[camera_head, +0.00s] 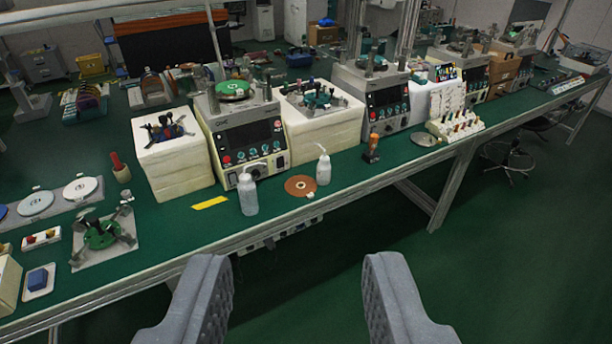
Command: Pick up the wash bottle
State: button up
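Two white plastic bottles stand upright on the green bench (165,238). The left wash bottle (248,196) stands in front of the left lapping machine, near the bench's front edge. The right wash bottle (323,169) has a bent spout and stands a little farther right, beside a round copper-brown disc. I cannot tell which of the two the task means. My gripper (297,262) is open and empty. Its grey fingers are wide apart in the foreground, in front of the bench, apart from both bottles.
Two lapping machines (240,135) (385,98) and white blocks (175,163) stand behind the bottles. The copper-brown disc (298,186) and a yellow strip (210,202) lie nearby. An orange-topped bottle (371,148) stands to the right. The floor (520,240) at the right front is mostly clear, with a stool (510,160) near the bench.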

aim_at(246, 186)
jog(key=u, duration=0.1)
jog(key=i, duration=1.5)
jog(key=u, duration=0.8)
